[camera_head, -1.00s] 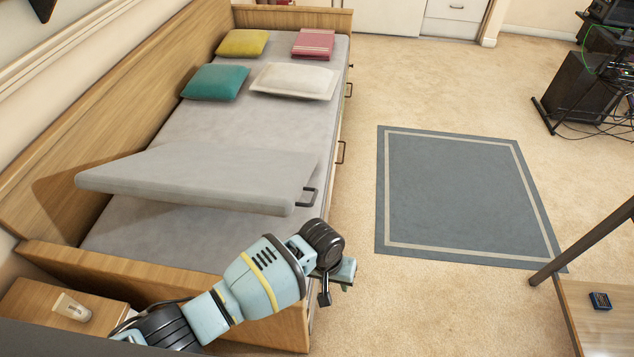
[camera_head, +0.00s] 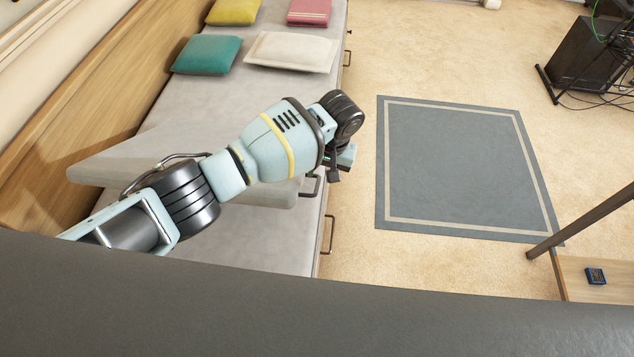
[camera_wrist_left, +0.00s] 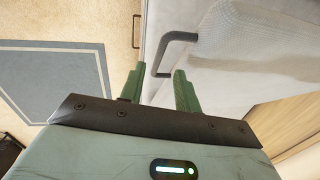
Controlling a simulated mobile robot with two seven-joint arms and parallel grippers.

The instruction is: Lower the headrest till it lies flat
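The headrest (camera_head: 268,196) is a grey padded slab on the bed, tilted up with its near end raised above the mattress. My left arm crosses in front and hides much of it. Its dark handle (camera_head: 312,186) sticks out from the right side. In the left wrist view the headrest (camera_wrist_left: 235,45) fills the upper right, and the handle (camera_wrist_left: 176,38) reaches down toward the gap between my fingers. My left gripper (camera_wrist_left: 158,70) is open, its green fingers apart around the line of the handle's lower end; contact cannot be told. My right gripper is not in view.
The mattress (camera_head: 200,118) carries yellow, teal, white and pink cushions at the far end. A wooden panel runs along the bed's left side. A grey rug (camera_head: 460,165) lies on open floor to the right. A table corner (camera_head: 580,277) stands at lower right.

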